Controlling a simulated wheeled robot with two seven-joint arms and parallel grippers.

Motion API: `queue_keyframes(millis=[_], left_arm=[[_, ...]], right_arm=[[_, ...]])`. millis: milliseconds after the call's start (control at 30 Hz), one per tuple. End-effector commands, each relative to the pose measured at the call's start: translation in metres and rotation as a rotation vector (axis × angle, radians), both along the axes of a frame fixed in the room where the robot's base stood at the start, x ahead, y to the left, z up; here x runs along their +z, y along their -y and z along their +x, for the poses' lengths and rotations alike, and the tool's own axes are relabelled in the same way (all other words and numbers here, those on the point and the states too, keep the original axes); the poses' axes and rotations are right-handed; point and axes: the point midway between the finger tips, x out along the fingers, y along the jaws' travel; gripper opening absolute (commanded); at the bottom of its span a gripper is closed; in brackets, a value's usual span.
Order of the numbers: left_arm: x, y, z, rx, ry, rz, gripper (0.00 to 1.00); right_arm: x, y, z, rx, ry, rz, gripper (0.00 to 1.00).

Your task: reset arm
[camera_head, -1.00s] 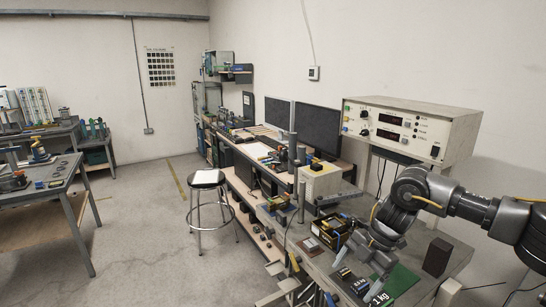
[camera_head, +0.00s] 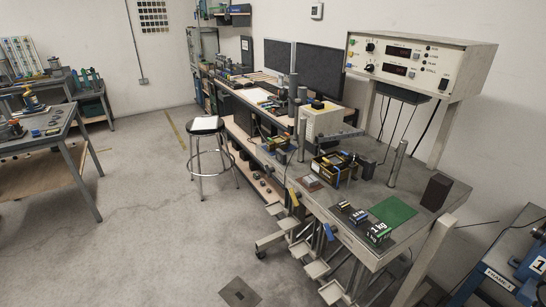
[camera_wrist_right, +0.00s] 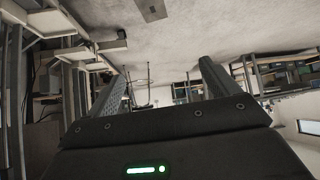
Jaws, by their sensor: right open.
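My right gripper (camera_wrist_right: 162,78) shows in the right wrist view. Its two grey fingers stand well apart with nothing between them. Beyond them are bare floor, furniture legs and shelving, which appear upside down. The fingers touch nothing that I can see. In the head view neither arm nor gripper is in sight. My left gripper is in no frame.

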Motion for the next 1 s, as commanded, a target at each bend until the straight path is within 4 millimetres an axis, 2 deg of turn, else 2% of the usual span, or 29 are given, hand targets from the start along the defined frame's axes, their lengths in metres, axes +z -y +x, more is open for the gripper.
queue_keyframes(millis=[33, 100, 167, 300, 400, 500, 600, 700, 800, 1000], left_arm=[[-0.005, 0.000, 0.000, 0.000, 0.001, 0.000, 0.36], [-0.008, 0.000, 0.001, 0.000, 0.001, 0.000, 0.36], [-0.010, 0.000, 0.001, 0.000, 0.001, 0.000, 0.36], [-0.015, 0.000, 0.001, 0.000, 0.002, 0.000, 0.36], [-0.019, 0.000, 0.001, 0.000, 0.002, 0.000, 0.36], [-0.021, 0.000, 0.001, 0.000, 0.002, 0.000, 0.36], [-0.023, 0.000, 0.001, 0.000, 0.002, 0.000, 0.36], [-0.024, 0.000, 0.001, 0.000, 0.002, 0.000, 0.36], [-0.024, 0.000, 0.001, 0.000, 0.002, 0.000, 0.36], [-0.024, 0.000, 0.001, 0.000, 0.001, 0.000, 0.36]], right_arm=[[-0.030, 0.010, -0.031, -0.056, -0.057, -0.017, 0.87], [-0.062, 0.027, -0.071, -0.131, -0.126, -0.047, 0.87], [-0.087, 0.040, -0.108, -0.190, -0.186, -0.076, 0.87], [-0.135, 0.070, -0.200, -0.315, -0.328, -0.150, 0.87], [-0.159, 0.088, -0.266, -0.388, -0.424, -0.205, 0.87], [-0.174, 0.102, -0.324, -0.446, -0.507, -0.254, 0.87], [-0.182, 0.113, -0.368, -0.488, -0.569, -0.293, 0.87], [-0.185, 0.119, -0.398, -0.514, -0.610, -0.319, 0.87], [-0.186, 0.122, -0.414, -0.527, -0.632, -0.333, 0.87], [-0.186, 0.123, -0.418, -0.531, -0.637, -0.337, 0.87]])
